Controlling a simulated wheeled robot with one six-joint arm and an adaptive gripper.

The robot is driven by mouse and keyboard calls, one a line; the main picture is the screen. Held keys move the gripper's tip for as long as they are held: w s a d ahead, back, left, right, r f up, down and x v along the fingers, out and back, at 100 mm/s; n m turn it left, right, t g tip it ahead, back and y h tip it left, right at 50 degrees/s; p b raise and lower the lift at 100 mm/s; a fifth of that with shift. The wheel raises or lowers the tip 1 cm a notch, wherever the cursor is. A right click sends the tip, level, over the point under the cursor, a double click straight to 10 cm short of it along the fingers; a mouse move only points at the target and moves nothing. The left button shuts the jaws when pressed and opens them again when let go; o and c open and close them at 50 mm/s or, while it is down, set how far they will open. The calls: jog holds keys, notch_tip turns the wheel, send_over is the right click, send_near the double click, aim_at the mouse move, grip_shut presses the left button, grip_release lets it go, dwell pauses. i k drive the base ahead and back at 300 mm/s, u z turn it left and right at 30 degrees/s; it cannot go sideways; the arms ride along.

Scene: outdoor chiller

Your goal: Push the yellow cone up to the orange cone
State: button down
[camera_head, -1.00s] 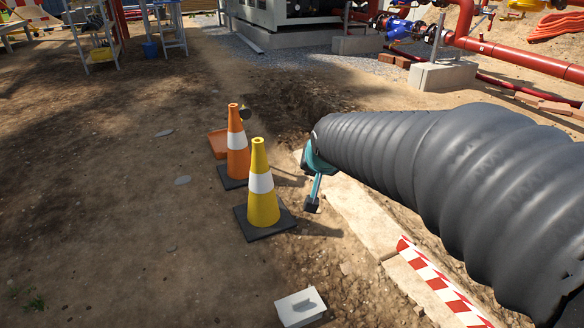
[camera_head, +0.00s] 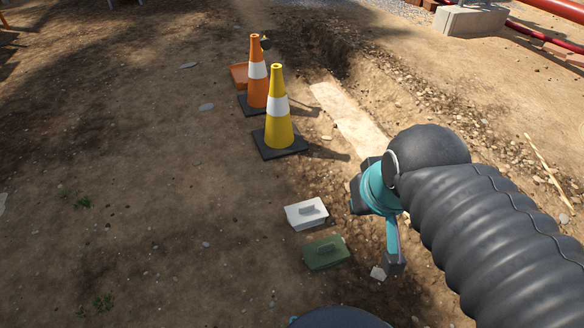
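The yellow cone (camera_head: 278,126) stands upright on a dark square base, with a white band around it. The orange cone (camera_head: 257,88), also white-banded on a dark base, stands upright just behind it and slightly left. The two bases look close, with a small strip of ground between them. My gripper (camera_head: 387,238), teal with dark tips, is to the right of and nearer than the yellow cone, apart from both cones. One finger points down; whether the fingers are open or shut is unclear. No object shows in it.
A white lidded box (camera_head: 306,214) and a green box (camera_head: 326,253) lie on the dirt in front of the yellow cone. An orange tray (camera_head: 239,76) lies behind the orange cone. A pale slab (camera_head: 350,120) and rough trench edge run on the right. Open dirt lies left.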

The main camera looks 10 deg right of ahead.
aim_at(280, 137)
jog(key=k, duration=0.4)
jog(key=u, duration=0.95)
jog(key=i, duration=3.15)
jog(key=z, duration=2.85)
